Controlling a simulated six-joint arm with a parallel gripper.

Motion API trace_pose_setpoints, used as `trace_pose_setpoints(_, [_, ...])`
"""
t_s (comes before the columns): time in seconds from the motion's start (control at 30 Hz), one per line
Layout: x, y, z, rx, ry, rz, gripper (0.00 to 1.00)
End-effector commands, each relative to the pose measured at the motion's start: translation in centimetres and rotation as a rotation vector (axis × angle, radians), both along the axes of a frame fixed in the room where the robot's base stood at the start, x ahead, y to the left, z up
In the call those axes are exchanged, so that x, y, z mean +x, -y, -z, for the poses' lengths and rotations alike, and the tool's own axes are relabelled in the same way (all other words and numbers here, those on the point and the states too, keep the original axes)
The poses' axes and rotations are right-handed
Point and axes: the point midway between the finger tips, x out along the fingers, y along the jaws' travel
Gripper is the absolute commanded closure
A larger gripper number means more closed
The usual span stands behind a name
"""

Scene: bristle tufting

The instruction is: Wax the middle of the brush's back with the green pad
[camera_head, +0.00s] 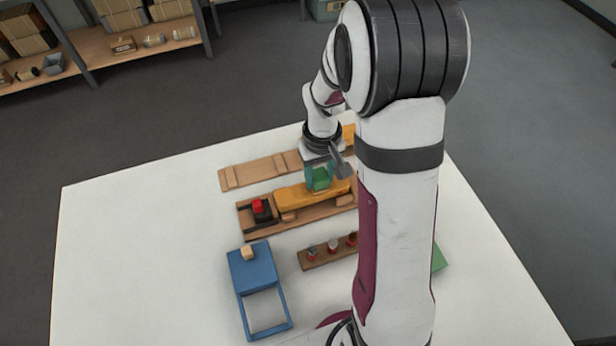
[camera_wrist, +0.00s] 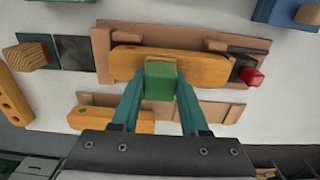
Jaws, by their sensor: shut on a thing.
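The brush's back (camera_head: 298,195) is a long orange-yellow block lying in a brown wooden fixture (camera_head: 284,229). It also shows in the wrist view (camera_wrist: 205,70), running left to right. My gripper (camera_head: 320,180) is shut on the green pad (camera_head: 320,180), a small green block that shows between the teal fingers in the wrist view (camera_wrist: 160,82). The pad is over the middle part of the brush's back and hides a piece of it. I cannot tell whether the pad touches the wood.
A red block (camera_head: 258,206) on a dark clamp sits at the fixture's left end. Behind lies a wooden tray (camera_head: 240,176) with another orange block (camera_wrist: 92,120). In front are a brown rack (camera_head: 312,262) of several pegs and a blue box (camera_head: 250,268). The table's left side is clear.

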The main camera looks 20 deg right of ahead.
Motion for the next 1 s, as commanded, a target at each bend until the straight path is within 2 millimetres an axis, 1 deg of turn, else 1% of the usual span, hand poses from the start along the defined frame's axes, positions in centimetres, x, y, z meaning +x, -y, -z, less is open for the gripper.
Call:
trace_pose_setpoints(0.43, [0.0,4.1,0.0,0.0,0.0,0.003,1.0])
trace_pose_setpoints(1.0, [-0.1,-1.4,0.0,0.0,-0.001,-0.002,1.0])
